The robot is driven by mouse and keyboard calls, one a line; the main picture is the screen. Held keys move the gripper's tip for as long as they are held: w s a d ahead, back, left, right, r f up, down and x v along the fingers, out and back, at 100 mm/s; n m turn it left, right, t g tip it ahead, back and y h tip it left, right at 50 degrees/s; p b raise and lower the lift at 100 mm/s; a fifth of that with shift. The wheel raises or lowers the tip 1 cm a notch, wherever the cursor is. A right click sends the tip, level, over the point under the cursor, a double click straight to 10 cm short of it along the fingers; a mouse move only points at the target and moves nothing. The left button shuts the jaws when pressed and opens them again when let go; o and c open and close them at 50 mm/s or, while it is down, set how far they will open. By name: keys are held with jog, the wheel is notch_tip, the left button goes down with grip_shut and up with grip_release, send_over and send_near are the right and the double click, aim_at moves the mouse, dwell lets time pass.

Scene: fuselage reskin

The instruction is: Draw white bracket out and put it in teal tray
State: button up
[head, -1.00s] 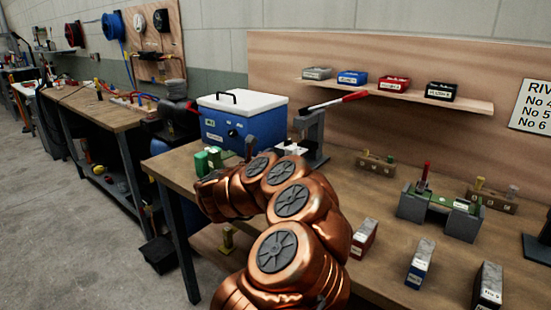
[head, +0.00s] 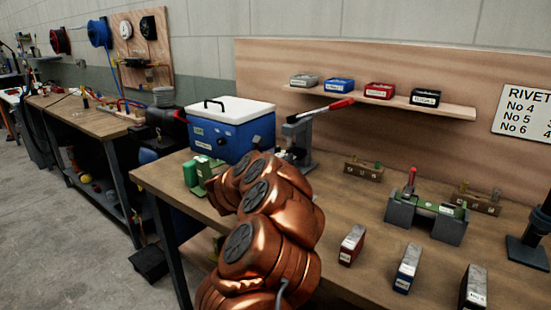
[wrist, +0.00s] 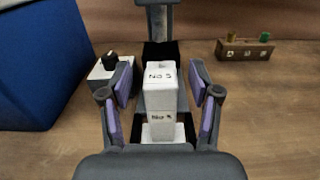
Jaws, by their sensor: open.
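A white block marked "No 5" (wrist: 159,88), which looks like the white bracket, stands upright in the wrist view. A lower white part with a second "No 5" label shows at its front base; I cannot tell whether it is the same piece. My gripper (wrist: 160,82) is open, with a purple-padded finger on each side of the block and gaps between. In the head view my copper arm hides the gripper and most of this spot. I cannot make out a teal tray in either view.
A blue box with a white lid (head: 231,128) stands left of a red-handled press (head: 300,133). A grey fixture (head: 427,216) and several labelled boxes, one red-sided (head: 352,245), stand right.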

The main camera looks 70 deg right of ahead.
grip_shut()
dwell(0.5)
